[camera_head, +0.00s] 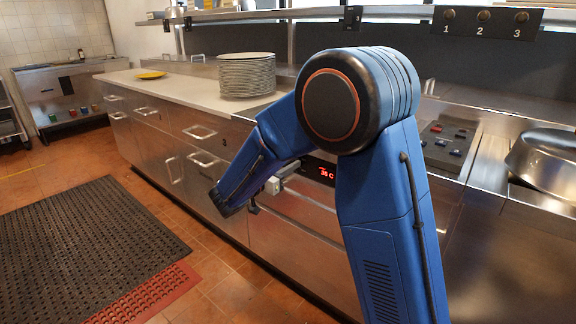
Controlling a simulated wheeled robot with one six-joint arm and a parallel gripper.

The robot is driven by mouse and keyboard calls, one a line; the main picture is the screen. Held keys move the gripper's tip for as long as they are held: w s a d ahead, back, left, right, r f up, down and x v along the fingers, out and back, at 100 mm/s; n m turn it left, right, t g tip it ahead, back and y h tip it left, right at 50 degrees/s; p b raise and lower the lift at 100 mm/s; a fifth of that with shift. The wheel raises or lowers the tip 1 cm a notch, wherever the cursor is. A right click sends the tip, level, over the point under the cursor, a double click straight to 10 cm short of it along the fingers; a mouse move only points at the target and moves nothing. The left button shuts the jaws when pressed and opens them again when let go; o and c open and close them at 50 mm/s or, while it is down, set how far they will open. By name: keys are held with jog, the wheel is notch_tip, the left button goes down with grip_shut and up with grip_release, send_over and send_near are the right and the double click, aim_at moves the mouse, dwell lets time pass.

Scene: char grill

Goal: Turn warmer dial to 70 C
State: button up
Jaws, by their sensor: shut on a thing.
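The warmer's red display (327,173) is on the front panel under the counter, just left of my blue upper arm link. It appears to read 36 C, though the digits are small. My gripper (283,178) is at the panel just left of the display. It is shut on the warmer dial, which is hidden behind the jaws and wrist. The dial's pointer and markings cannot be seen.
Drawer handles (200,132) stick out below. A metal pan (545,155) sits at the right.

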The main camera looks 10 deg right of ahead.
jog(key=shift+f, duration=0.1)
jog(key=o, duration=1)
jog(key=shift+o, duration=0.2)
jog(key=v, duration=1.7)
jog(key=shift+s+a, duration=0.15)
